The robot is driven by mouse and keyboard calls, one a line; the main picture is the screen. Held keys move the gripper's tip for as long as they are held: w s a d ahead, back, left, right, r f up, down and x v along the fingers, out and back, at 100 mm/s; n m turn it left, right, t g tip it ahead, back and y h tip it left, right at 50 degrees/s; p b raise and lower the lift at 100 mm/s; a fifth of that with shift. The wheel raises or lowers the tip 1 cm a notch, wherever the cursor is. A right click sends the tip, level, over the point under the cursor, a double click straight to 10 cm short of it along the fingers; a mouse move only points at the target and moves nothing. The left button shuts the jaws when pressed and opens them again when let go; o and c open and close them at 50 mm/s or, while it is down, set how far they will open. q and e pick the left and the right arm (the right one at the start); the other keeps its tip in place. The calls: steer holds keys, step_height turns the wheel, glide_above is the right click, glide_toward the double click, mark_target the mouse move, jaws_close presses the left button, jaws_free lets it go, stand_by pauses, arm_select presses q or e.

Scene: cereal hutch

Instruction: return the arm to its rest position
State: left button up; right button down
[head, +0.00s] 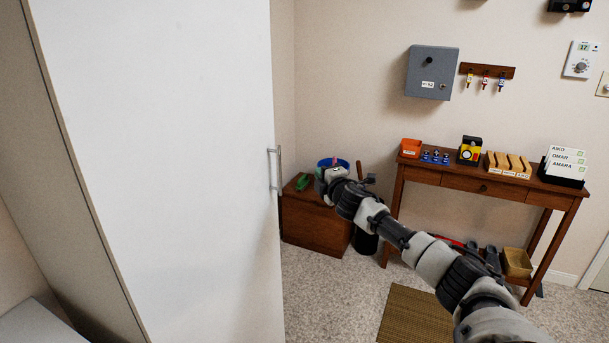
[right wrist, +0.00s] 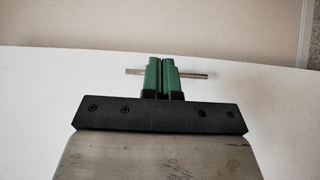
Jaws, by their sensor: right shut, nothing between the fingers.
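My right arm comes in from the lower right in the head view. Its right gripper (head: 303,183) points left toward the white cabinet door, just right of the door's metal handle (head: 275,170). In the right wrist view, the right gripper's green fingers (right wrist: 161,78) are shut together and empty. The handle (right wrist: 192,75) shows as a bar crossing behind the fingertips; I cannot tell whether they touch it. My left arm and gripper are not in view.
The tall white cabinet (head: 180,150) fills the left, its door looking closed. A wooden chest (head: 310,228) stands behind my gripper. A wooden console table (head: 480,187) with small items stands at the right, near a woven mat (head: 415,318). A grey wall box (head: 432,72) hangs above.

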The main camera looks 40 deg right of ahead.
steer(key=s+a+f+m+g+y, duration=0.1)
steer(key=s+a+f+m+g, duration=0.2)
steer(key=s+f, duration=0.85)
steer(key=s+a+f+m+g+y, duration=0.1)
steer(key=s+a+f+m+g, duration=0.35)
steer(key=f, duration=1.55)
steer(key=s+a+f+n+g+y, duration=0.1)
steer(key=s+a+f, duration=0.45)
steer(key=f, duration=0.95)
steer(key=s+a+f+m+g+y, duration=0.1)
steer(key=s+a+f+g, duration=0.1)
steer(key=s+a+f, duration=0.3)
steer(key=s+a+f+m+g+y, duration=0.1)
steer(key=s+a+f+m+g, duration=0.1)
steer(key=s+a+f, duration=0.4)
steer(key=s+a+f+m+g, duration=0.2)
steer(key=s+a+f, duration=0.4)
steer(key=s+a, duration=0.7)
steer(key=s+g, duration=0.1)
steer(key=s, duration=0.9)
steer(key=shift+s+f+y, duration=0.15)
steer(key=shift+f+y, duration=0.1)
steer(key=shift+y, duration=0.15)
